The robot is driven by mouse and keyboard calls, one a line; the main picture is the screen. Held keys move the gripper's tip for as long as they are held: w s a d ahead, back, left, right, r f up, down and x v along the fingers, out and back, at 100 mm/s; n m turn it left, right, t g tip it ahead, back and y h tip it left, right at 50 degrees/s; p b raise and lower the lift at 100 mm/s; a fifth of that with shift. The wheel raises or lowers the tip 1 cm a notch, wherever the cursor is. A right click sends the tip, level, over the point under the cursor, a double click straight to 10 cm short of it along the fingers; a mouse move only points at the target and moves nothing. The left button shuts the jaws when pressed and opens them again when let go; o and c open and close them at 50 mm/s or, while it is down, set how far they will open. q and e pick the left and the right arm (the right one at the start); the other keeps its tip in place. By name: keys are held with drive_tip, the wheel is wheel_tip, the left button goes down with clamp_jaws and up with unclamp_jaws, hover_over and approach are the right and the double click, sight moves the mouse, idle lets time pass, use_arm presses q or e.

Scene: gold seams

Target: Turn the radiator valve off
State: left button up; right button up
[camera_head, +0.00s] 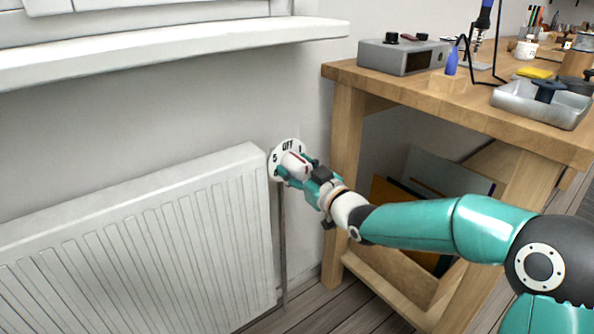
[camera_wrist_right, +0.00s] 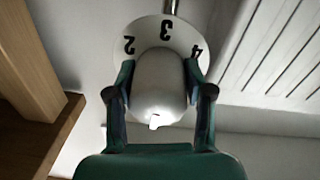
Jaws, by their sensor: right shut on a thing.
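The radiator valve is a white knob (camera_wrist_right: 158,88) in front of a round white dial plate (camera_head: 275,158) at the right end of the white radiator (camera_head: 150,240). The plate shows OFF at its top and 5 at its left in the head view. In the right wrist view the dial (camera_wrist_right: 165,30) shows 2, 3 and 4. My right gripper (camera_head: 290,172) is shut on the knob, one finger on each side; it also shows in the right wrist view (camera_wrist_right: 158,100). A red mark shows on the knob in the head view. My left gripper is not in view.
A wooden workbench (camera_head: 345,72) stands right of the valve, its leg close to my right gripper. A grey box (camera_head: 402,57) and a metal tray (camera_head: 540,105) stand on it. A white sill (camera_head: 170,48) juts out above the radiator. A thin pipe (camera_head: 283,245) runs down below the valve.

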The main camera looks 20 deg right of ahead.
drive_tip(key=shift+a+f+n, duration=0.1)
drive_tip(key=shift+f+n, duration=0.3)
drive_tip(key=shift+f, duration=0.05)
drive_tip(key=o, duration=1.2)
drive_tip(key=shift+c, duration=0.2)
drive_tip(key=shift+r, duration=0.2)
drive_tip(key=v, duration=1.2)
